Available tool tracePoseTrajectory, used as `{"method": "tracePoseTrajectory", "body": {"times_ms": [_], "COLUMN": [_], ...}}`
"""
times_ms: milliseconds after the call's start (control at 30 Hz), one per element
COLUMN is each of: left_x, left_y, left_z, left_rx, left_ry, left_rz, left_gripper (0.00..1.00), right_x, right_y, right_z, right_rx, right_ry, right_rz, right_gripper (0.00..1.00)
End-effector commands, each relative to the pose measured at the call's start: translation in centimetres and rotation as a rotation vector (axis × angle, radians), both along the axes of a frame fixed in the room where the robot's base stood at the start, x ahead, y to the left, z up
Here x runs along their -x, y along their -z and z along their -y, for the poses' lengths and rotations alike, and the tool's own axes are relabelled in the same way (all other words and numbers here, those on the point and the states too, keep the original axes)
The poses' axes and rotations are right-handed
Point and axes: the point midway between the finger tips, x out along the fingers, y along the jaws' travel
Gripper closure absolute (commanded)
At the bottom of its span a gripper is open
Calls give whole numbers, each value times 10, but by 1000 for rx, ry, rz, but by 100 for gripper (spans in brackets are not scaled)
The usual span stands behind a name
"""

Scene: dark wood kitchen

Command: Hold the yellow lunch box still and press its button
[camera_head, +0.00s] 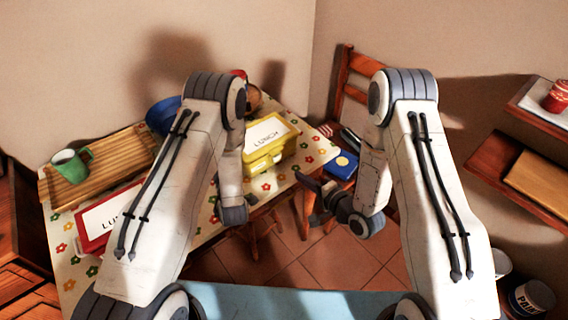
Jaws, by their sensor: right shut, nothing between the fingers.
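The yellow lunch box (267,143) sits on the flowered table, with a white lid panel marked LUNCH. Its left side is partly hidden by my left arm. The button is too small to make out. My right gripper (303,181) is shut and empty, in front and to the right of the box, apart from it. My left wrist is in front of the box on its left side. The left fingers are mostly hidden by the wrist, so their opening cannot be told.
A red lunch box (95,232), a wooden tray (115,178) with a green mug (70,165), and a blue bowl (160,112) are on the table's left. A wooden chair (345,75) stands behind.

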Motion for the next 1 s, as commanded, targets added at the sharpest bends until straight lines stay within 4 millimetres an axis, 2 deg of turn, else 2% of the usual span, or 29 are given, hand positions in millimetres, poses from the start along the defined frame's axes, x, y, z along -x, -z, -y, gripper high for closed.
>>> {"method": "tracePoseTrajectory", "body": {"times_ms": [200,400,1000], "left_x": [2,2,2], "left_y": [4,4,4], "left_z": [1,0,0], "left_rx": [-1,-1,0], "left_ry": [3,3,2], "left_rz": [-11,-11,-11], "left_gripper": [100,100,100], "right_x": [-34,-56,-69], "right_y": [14,13,12], "right_z": [-31,-49,-60], "right_rx": [0,-1,1], "right_ry": [-5,-1,-2], "right_rz": [3,2,2], "right_gripper": [100,100,100]}}
